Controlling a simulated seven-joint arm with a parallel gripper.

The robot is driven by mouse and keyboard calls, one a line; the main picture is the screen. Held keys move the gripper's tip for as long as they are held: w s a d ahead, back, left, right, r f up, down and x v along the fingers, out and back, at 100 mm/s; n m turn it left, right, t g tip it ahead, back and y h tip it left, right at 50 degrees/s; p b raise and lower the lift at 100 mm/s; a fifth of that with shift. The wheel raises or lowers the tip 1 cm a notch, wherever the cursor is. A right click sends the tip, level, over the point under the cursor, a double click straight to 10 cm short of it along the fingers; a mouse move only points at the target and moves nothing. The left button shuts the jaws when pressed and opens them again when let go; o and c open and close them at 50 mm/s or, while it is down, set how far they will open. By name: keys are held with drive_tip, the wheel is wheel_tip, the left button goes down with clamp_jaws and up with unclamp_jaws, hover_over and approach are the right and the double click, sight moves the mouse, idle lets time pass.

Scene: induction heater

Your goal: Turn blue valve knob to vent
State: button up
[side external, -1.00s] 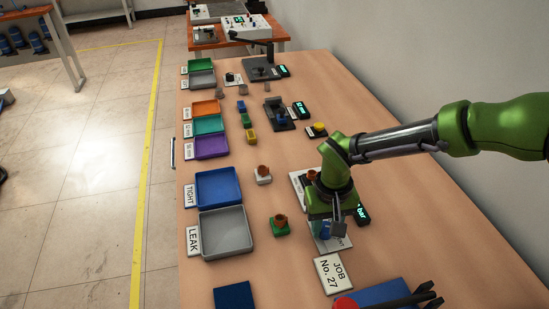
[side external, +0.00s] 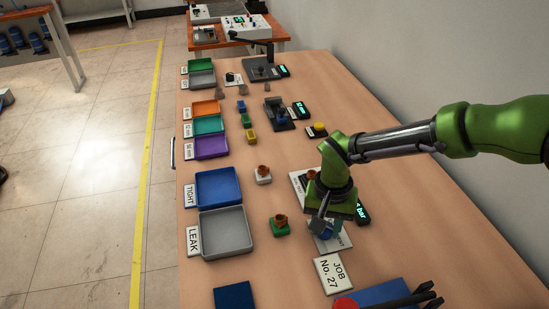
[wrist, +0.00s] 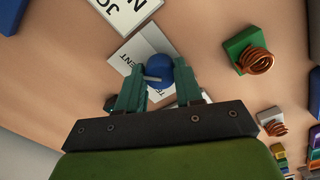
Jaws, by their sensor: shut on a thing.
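The blue valve knob (wrist: 160,66) shows in the wrist view between the tips of my gripper's two teal fingers (wrist: 159,84). A pale bar-shaped pointer lies at its near-left edge. My gripper (side external: 323,228) is shut on the knob, with the fingers on either side of it. The knob sits over a white label (wrist: 128,57) with partly hidden lettering that ends in "ENT". In the side view the knob is mostly hidden by my gripper. A green digital display (side external: 362,213) stands just right of my gripper, its text partly covered.
A "JOB No. 27" card (side external: 334,273) lies just in front. A copper coil on a green block (side external: 279,226) stands to the left, near a grey LEAK tray (side external: 225,233) and blue TIGHT tray (side external: 218,188). A blue block with black bars lies at front right.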

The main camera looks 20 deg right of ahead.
drive_tip(key=shift+r, duration=0.1)
drive_tip(key=o, duration=1)
drive_tip(key=shift+o, duration=0.2)
wheel_tip(320, 180, up, 17)
drive_tip(key=shift+a, duration=0.15)
drive_tip(key=shift+w, duration=0.15)
